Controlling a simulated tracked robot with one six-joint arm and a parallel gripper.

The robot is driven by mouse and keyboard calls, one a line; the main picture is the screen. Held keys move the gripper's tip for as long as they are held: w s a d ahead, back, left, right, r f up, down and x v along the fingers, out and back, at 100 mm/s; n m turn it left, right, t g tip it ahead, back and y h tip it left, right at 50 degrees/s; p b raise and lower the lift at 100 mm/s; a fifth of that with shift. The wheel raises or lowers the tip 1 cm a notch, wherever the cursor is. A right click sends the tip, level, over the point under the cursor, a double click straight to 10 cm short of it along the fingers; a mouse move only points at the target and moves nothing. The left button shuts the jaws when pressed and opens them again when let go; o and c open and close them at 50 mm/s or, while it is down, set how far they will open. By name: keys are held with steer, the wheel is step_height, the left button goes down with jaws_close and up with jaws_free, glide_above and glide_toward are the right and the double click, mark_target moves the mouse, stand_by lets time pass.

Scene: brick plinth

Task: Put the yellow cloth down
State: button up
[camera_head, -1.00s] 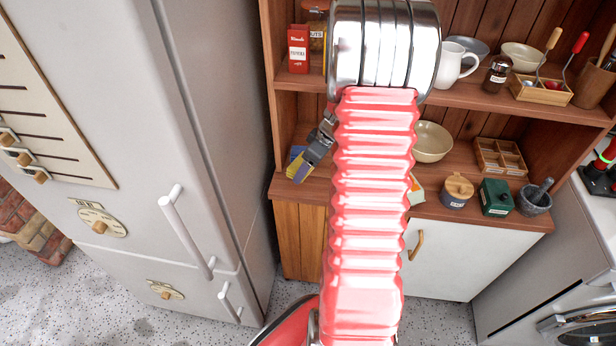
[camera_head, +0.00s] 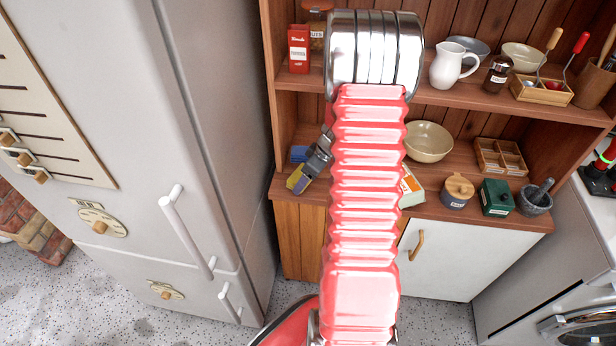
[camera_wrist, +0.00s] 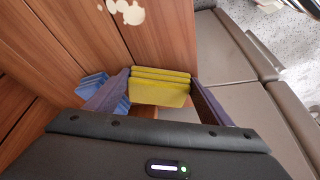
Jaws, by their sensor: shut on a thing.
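The yellow cloth (camera_wrist: 160,88) is a folded, layered stack between the two fingers of my gripper (camera_wrist: 160,80) in the wrist view. My gripper is shut on it. In the head view the yellow cloth (camera_head: 295,182) shows as a small patch at the tip of my gripper (camera_head: 300,178), over the left end of the cupboard's counter. I cannot tell whether it touches the counter. A blue folded cloth (camera_head: 299,153) lies just behind it on the counter; it also shows left of my gripper in the wrist view (camera_wrist: 92,84). My red arm hides part of the counter.
On the counter (camera_head: 440,208) stand a cream bowl (camera_head: 429,142), a box or book (camera_head: 411,188), a lidded jar (camera_head: 457,191), a green tin (camera_head: 496,197) and a mortar (camera_head: 535,198). The tall fridge (camera_head: 220,130) stands close on the left. A shelf (camera_head: 460,92) holds more items above.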

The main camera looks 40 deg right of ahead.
steer(key=o, duration=1)
steer(key=v, duration=1.2)
steer(key=shift+s, duration=0.1)
stand_by(0.4)
